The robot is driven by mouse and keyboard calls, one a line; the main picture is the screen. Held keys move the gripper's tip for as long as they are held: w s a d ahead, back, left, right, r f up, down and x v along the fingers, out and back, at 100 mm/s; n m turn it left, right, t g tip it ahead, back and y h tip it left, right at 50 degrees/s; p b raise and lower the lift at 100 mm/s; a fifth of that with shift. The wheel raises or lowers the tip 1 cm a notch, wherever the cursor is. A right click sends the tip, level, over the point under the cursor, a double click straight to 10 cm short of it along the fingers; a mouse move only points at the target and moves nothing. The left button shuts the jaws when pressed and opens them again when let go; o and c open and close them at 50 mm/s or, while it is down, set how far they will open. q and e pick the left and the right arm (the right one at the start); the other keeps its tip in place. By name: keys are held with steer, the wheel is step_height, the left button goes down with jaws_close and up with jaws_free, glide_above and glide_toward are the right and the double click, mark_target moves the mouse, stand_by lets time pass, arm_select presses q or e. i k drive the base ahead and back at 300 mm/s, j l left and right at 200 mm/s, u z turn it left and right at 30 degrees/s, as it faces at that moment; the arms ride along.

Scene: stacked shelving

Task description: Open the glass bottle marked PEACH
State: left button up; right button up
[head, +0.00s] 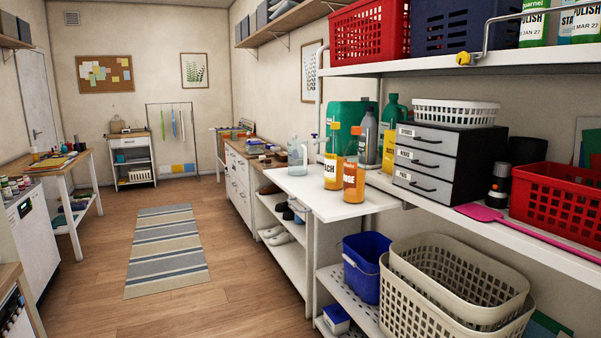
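A yellow-orange bottle (331,181) stands upright on the white pull-out shelf board (333,207). Its white label shows letters that end in "ACH"; the start of the word is not clear. A darker orange bottle (351,190) stands just right of it, and its label is too small to read. A clear, see-through bottle (297,158) stands to the left on the same board. I cannot tell which bottles are glass. Neither of my grippers is in view.
Behind the bottles stand a grey bottle (368,138) and green containers (346,114). A grey drawer box (437,165), a red basket (556,196) and a pink flat tool (520,226) are to the right. Beige baskets (405,303) sit below.

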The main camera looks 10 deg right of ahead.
mark_target(334, 146)
steer(key=i+u, duration=0.25)
steer(key=i, duration=0.7)
steer(key=i+u, duration=0.25)
steer(key=i, duration=0.7)
steer(key=i+z, duration=0.1)
steer(key=i, duration=0.7)
steer(key=i+j+z, duration=0.1)
steer(key=z, duration=0.3)
steer(key=i+j+z, duration=0.1)
steer(key=z, duration=0.35)
steer(key=j+z, duration=0.25)
steer(key=z, duration=0.15)
steer(key=j+z, duration=0.2)
steer(key=z, duration=0.25)
steer(key=j+z, duration=0.2)
steer(key=z, duration=0.25)
steer(key=k+j+z, duration=0.1)
steer(key=z, duration=0.35)
steer(key=k+j+z, duration=0.1)
steer(key=j+z, duration=0.15)
steer(key=z, duration=0.2)
steer(key=j, duration=0.35)
